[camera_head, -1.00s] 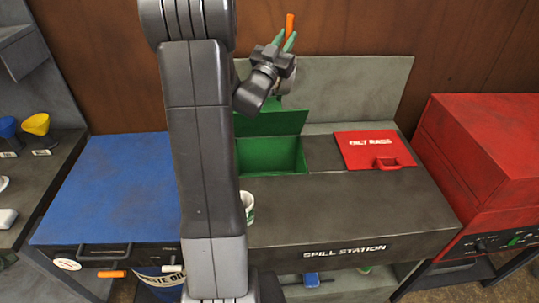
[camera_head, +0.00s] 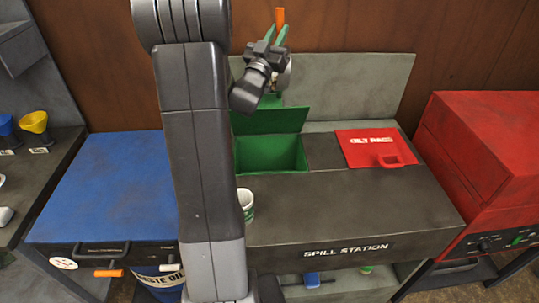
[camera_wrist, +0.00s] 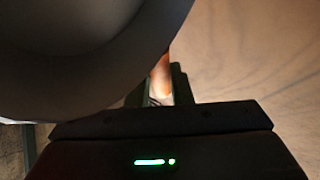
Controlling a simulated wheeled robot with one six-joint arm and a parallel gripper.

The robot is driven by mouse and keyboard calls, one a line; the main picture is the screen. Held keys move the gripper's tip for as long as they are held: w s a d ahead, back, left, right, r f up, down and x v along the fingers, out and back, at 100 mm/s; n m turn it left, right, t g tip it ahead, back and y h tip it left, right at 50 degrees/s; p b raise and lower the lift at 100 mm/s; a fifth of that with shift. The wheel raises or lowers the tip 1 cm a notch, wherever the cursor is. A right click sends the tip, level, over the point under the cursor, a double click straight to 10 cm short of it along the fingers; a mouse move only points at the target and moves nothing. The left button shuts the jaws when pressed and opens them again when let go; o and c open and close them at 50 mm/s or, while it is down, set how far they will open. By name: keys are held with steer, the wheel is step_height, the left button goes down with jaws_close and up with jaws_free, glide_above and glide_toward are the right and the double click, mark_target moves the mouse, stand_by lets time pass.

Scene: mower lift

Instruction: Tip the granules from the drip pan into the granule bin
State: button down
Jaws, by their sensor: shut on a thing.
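My gripper (camera_head: 278,38) is raised above and behind the spill station, its green fingers pointing up. It is shut on an orange handle (camera_head: 280,15), which also shows between the fingers in the wrist view (camera_wrist: 161,76). A large pale rounded body, likely the drip pan (camera_wrist: 60,60), fills the upper left of the wrist view. In the head view only a small grey part of it (camera_head: 285,77) shows behind my wrist. Whether granules are in it is hidden. The green granule bin (camera_head: 285,153) is open below my gripper, its green lid (camera_head: 270,120) raised at the back.
A red oily-rags lid (camera_head: 370,148) lies right of the bin. A white and green cup (camera_head: 246,203) stands at the front, partly hidden by my arm. A grey back panel (camera_head: 350,85) rises behind. The dark station top (camera_head: 370,205) is clear at the front right.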

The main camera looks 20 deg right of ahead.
steer(key=shift+w+a+n+t+y+b, duration=0.25)
steer(key=shift+a+n+t+y+b, duration=0.2)
steer(key=shift+a+n+t+b, duration=0.6)
steer(key=shift+w+a+n+t+y+b, duration=0.2)
steer(key=shift+a+n+t+y+b, duration=0.4)
steer(key=shift+n+b, duration=0.75)
steer(key=shift+w+a+f+n+t+y+b, duration=0.25)
steer(key=shift+a+n+t+y+b, duration=0.4)
steer(key=shift+b, duration=0.5)
steer(key=shift+w+a+f+n+t+y+b, duration=0.1)
steer(key=shift+a+f+n+t+y+b, duration=0.15)
steer(key=shift+a+n+t+b, duration=0.65)
